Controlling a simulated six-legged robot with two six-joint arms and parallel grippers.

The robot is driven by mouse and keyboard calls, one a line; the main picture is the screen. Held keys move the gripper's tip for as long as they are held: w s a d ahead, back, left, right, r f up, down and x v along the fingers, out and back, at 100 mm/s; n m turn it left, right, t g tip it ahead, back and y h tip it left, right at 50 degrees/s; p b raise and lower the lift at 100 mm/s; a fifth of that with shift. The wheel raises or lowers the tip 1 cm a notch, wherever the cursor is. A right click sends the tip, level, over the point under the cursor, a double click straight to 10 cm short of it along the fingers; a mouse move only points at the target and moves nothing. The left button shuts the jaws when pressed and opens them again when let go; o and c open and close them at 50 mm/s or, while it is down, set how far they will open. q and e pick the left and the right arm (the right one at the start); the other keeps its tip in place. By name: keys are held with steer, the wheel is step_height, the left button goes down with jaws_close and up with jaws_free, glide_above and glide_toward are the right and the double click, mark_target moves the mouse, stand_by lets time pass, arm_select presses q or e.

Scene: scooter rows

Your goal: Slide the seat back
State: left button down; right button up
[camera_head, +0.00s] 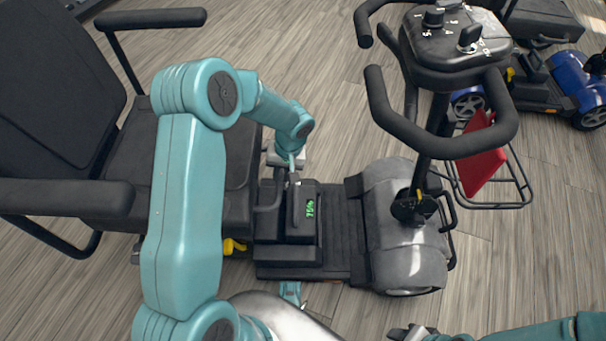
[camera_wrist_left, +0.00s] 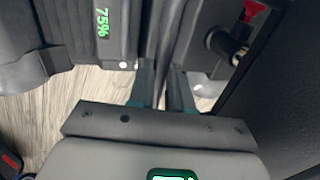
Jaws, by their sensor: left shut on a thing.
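The black scooter seat (camera_head: 190,150) is at the left in the head view, with its backrest (camera_head: 50,75) behind and armrests on both sides. My left gripper (camera_head: 292,168) reaches down at the seat's front edge, beside the dark box with a green 75% readout (camera_head: 303,215). In the left wrist view my left gripper (camera_wrist_left: 162,95) is shut on a dark narrow bar beside that box (camera_wrist_left: 90,35); what the bar belongs to is unclear. A yellow lever (camera_head: 234,246) shows under the seat. My right gripper (camera_head: 412,333) is partly cut off at the bottom edge, its jaws unclear.
The steering column with black handlebars (camera_head: 450,140) stands at the right, above the grey front cover (camera_head: 405,230). A wire basket with a red item (camera_head: 482,155) hangs in front. A blue scooter (camera_head: 575,75) is at upper right. Wooden floor (camera_head: 270,40) lies open around.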

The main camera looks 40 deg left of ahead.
arm_select(q)
steer(key=shift+s+a, duration=0.5)
steer(key=shift+a, duration=0.25)
steer(key=shift+s+a, duration=0.5)
steer(key=shift+a, duration=0.25)
steer(key=c, duration=1.1)
jaws_free()
steer(key=shift+o, duration=0.2)
steer(key=p+v, duration=0.4)
steer(key=v, duration=1.2)
steer(key=shift+r+p, duration=0.25)
steer(key=shift+p, duration=0.15)
steer(key=shift+f, duration=0.1)
